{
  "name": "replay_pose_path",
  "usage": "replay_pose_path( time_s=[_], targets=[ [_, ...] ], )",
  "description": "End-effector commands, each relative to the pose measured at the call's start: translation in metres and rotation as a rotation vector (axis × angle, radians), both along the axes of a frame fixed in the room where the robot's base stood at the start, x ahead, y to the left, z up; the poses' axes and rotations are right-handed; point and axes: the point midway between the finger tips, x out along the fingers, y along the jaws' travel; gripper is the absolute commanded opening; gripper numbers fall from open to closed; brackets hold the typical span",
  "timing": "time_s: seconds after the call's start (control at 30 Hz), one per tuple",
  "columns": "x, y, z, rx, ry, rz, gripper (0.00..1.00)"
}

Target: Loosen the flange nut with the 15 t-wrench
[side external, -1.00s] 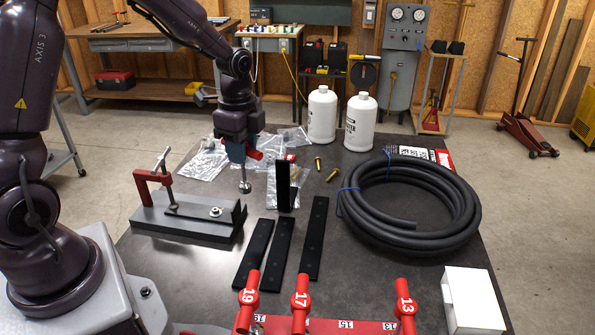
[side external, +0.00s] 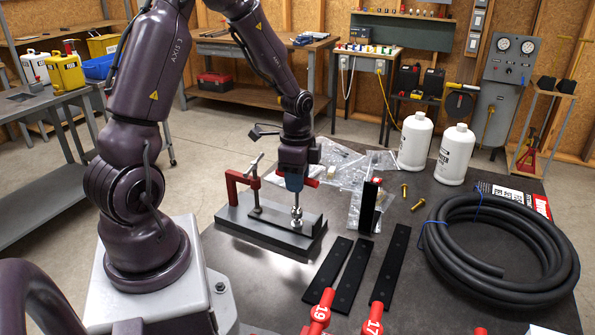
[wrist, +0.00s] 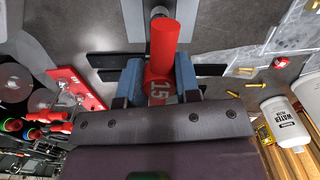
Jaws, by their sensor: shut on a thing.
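My gripper (side external: 294,184) is shut on the red handle of the 15 t-wrench (side external: 312,182), with one blue finger on each side of it. In the wrist view the handle (wrist: 163,58) carries a white 15. The wrench stands upright, its metal shaft pointing down over the grey fixture (side external: 250,226). Its socket end is at the bolt place on the fixture plate. The flange nut is hidden by the socket or too small to make out, so I cannot tell whether the socket is fully seated on it.
A red toggle clamp (side external: 234,187) stands left of the wrench on the fixture. The 19 wrench (side external: 319,314) and 17 wrench (side external: 371,326) are at the front. Black bars (side external: 391,265), a hose coil (side external: 535,285) and white bottles (side external: 414,142) lie or stand to the right.

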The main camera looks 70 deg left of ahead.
Motion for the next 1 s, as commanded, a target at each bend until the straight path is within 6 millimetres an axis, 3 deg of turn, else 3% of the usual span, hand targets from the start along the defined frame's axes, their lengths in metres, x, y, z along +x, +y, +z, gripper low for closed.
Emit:
replay_pose_path(
  time_s=[0.43,1.0],
  targets=[
    [0.000,0.000,-0.002,0.000,0.000,0.000,0.00],
    [0.000,0.000,-0.019,-0.001,0.001,0.000,0.00]
  ],
)
